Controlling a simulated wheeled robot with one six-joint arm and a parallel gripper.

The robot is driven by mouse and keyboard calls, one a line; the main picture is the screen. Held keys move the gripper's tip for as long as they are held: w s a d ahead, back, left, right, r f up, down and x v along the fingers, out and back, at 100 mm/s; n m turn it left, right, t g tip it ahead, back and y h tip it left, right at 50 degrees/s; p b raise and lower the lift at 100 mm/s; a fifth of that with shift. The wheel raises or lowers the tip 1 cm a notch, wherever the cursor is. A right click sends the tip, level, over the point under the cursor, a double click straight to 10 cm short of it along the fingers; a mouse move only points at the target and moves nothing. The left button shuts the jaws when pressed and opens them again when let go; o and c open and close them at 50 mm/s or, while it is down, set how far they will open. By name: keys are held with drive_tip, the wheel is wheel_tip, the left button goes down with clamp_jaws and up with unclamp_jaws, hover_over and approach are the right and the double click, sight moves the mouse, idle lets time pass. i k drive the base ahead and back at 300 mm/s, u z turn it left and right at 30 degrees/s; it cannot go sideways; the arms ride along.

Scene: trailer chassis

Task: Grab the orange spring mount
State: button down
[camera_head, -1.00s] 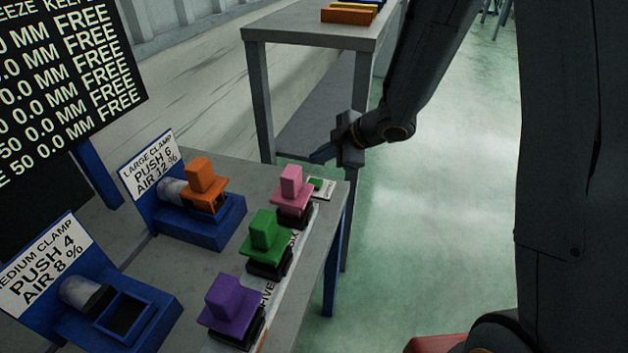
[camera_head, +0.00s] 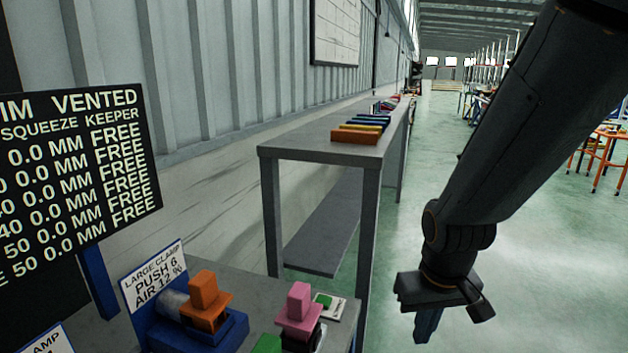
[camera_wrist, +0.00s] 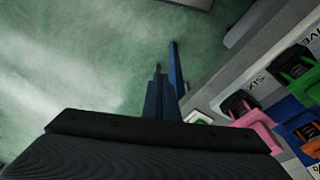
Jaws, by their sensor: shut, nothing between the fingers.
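The orange spring mount (camera_head: 206,302) sits upright in the blue large clamp fixture (camera_head: 222,330) at the lower left of the head view. An orange part (camera_wrist: 308,90) also shows at the right edge of the wrist view, cut off there. My gripper (camera_head: 428,325) hangs over the floor to the right of the bench, well apart from the mount. Its fingers point down and are shut with nothing in them. In the wrist view my fingers (camera_wrist: 166,85) lie over the green floor beside the bench edge.
A pink mount (camera_head: 299,310) stands right of the orange one, with part of a green mount (camera_head: 267,344) nearer. A sign board (camera_head: 75,190) stands at left. A taller grey table (camera_head: 300,147) with coloured blocks stands behind.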

sight(206, 306)
drive_tip(key=k, duration=0.5)
drive_tip(key=z, duration=1.15)
drive_tip(key=i, duration=0.75)
drive_tip(key=u, duration=2.85)
drive_tip(key=i, duration=0.5)
drive_tip(key=u, duration=0.05)
